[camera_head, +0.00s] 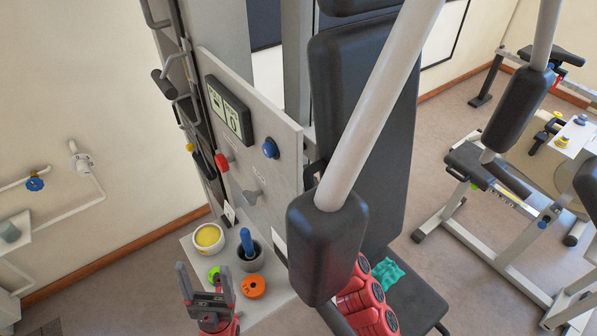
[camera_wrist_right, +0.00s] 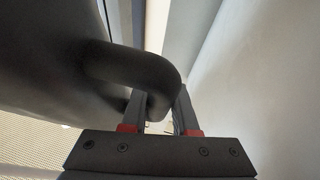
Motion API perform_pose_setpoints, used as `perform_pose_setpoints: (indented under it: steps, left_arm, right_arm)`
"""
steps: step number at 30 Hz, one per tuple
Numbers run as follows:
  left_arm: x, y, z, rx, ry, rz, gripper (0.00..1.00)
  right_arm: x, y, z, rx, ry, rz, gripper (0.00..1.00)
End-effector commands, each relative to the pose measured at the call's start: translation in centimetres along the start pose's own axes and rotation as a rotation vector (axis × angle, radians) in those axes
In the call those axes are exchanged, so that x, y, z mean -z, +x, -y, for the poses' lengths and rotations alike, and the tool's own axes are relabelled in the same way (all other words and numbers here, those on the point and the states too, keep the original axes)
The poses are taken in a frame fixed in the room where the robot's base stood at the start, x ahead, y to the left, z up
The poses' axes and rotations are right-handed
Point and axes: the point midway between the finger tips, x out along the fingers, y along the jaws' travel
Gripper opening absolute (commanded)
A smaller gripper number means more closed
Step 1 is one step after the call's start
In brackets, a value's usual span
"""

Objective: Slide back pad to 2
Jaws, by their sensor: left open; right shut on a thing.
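The black back pad (camera_head: 360,125) stands upright at the middle of the head view, partly hidden by a grey press arm and its black roller. In the right wrist view the dark pad (camera_wrist_right: 45,60) fills the left side, and a curved black handle (camera_wrist_right: 135,70) sticks out from it. My right gripper (camera_wrist_right: 163,100) is shut on this handle; the fingertips are partly hidden behind it. In the head view that gripper is hidden. My left gripper (camera_head: 206,275) is open and empty, low in front of the side shelf. No number 2 mark is readable.
The press arm's black roller (camera_head: 328,240) hangs before the pad. A side shelf (camera_head: 275,292) holds a yellow-filled bowl (camera_head: 208,238), a dark cup (camera_head: 250,262) and an orange disc (camera_head: 253,286). A teal cloth (camera_head: 388,272) lies on the black seat (camera_head: 415,305). A panel with knobs stands left.

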Motion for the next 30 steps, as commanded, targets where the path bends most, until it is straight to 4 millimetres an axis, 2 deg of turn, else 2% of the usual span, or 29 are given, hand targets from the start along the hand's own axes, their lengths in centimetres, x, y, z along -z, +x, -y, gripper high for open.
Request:
perform_pose_setpoints:
  steps: [3,4,6,15,19,23,30]
  left_arm:
    - [0.0,0.0,0.0,0.000,0.000,0.000,0.75]
    - [0.0,0.0,0.0,0.000,0.000,0.000,0.75]
    - [0.0,0.0,0.0,0.000,0.000,0.000,0.75]
    - [0.0,0.0,0.0,0.000,0.000,0.000,0.75]
    - [0.0,-0.2,0.0,0.000,0.000,0.000,0.75]
    - [-0.1,-0.7,0.0,0.000,0.000,0.000,0.75]
    - [-0.2,-1.2,-0.1,0.000,0.000,0.000,0.75]
  right_arm:
    - [0.1,0.1,0.0,0.000,0.000,-0.003,0.00]
    - [0.1,0.1,0.0,0.000,0.001,-0.003,0.29]
    - [0.1,0.1,0.0,0.000,0.001,-0.003,0.40]
    - [0.1,0.0,0.0,0.000,0.001,-0.002,0.40]
    - [0.0,-1.1,0.0,0.000,0.002,-0.002,0.40]
    - [-0.2,-3.5,-0.1,-0.002,0.002,0.002,0.40]
    - [-0.2,-9.5,-0.1,-0.005,0.003,0.004,0.40]
